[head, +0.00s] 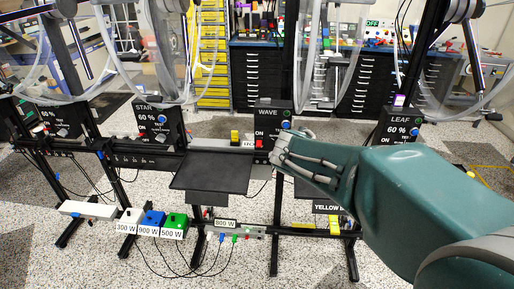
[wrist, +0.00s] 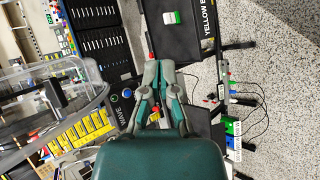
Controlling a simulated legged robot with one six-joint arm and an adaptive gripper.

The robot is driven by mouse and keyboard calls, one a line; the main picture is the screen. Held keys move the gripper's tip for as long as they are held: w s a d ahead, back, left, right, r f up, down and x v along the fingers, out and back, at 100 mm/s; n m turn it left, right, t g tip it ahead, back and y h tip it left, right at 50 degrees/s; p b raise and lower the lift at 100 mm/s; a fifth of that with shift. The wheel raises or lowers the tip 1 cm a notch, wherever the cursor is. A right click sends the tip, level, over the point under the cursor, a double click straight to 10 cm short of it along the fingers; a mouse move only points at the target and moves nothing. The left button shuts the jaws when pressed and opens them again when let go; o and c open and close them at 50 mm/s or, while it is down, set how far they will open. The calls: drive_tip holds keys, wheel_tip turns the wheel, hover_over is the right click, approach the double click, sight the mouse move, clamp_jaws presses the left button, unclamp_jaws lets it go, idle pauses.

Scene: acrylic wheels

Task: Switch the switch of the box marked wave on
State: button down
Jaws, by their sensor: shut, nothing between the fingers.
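My gripper (head: 281,150) is shut and empty, just right of the switch and covering the box's lower right part. I cannot tell whether it touches the box. In the wrist view the WAVE box (wrist: 122,112) lies left of my gripper (wrist: 161,66), partly hidden by it.
Similar boxes marked STAR (head: 152,117) and LEAF (head: 399,124) stand on either side. A black tray (head: 212,172) juts out at the lower left of WAVE. White, blue and green power blocks (head: 153,219) sit lower left. Large clear wheels (head: 165,55) hang above. Drawer cabinets (head: 262,78) stand behind.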

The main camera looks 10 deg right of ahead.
drive_tip(key=w+a+f+n+t+h, duration=0.1)
drive_tip(key=w+f+n+t, duration=0.2)
drive_tip(key=w+n, duration=0.55)
drive_tip(key=n+t+y, duration=0.5)
drive_tip(key=n, duration=0.9)
approach(259, 143)
wheel_tip(259, 143, down, 6)
drive_tip(key=shift+f, duration=0.1)
drive_tip(key=x, duration=1)
drive_tip(key=shift+s+a+r, duration=0.1)
drive_tip(key=shift+s+r, duration=0.15)
drive_tip(key=shift+r, duration=0.4)
drive_tip(key=shift+s+a+r, duration=0.1)
drive_tip(key=shift+s+r, duration=0.2)
drive_tip(key=shift+r, duration=0.35)
drive_tip(key=shift+s+a+r, duration=0.1)
drive_tip(key=shift+s+r, duration=0.15)
drive_tip(key=shift+r, duration=0.4)
